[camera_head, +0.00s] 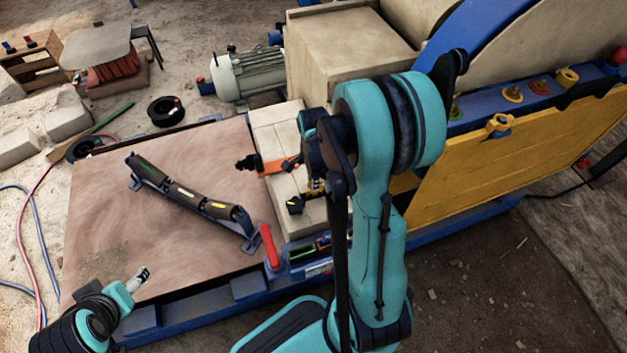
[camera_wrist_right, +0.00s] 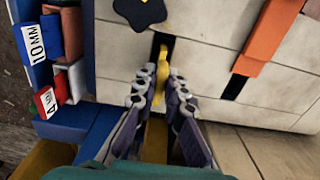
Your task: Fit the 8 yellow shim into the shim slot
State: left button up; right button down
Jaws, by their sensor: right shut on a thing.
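The yellow shim (camera_wrist_right: 162,62) is between the fingertips of my right gripper (camera_wrist_right: 158,92) in the wrist view, and the gripper is shut on it. Its far end is at the dark shim slot (camera_wrist_right: 165,41) in the pale block; how deep it sits, I cannot tell. In the head view the right gripper (camera_head: 314,187) is over the pale block (camera_head: 276,121), largely hidden by my own arm. My left gripper (camera_head: 139,279) is over the lower left of the brown plate, away from the block; its jaw opening is too small to judge.
An orange piece (camera_wrist_right: 264,38) lies across another dark slot. A black star knob (camera_wrist_right: 140,10) stands close beside the shim slot. Labelled holders (camera_wrist_right: 38,38) are at the left.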

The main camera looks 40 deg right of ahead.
jog(key=shift+f+b, duration=0.55)
jog(key=shift+f, duration=0.15)
jog(key=shift+f, duration=0.3)
jog(key=shift+f, duration=0.75)
jog(key=shift+f, duration=0.1)
jog(key=c, duration=1.5)
grip_release()
notch_tip(320, 180, up, 12)
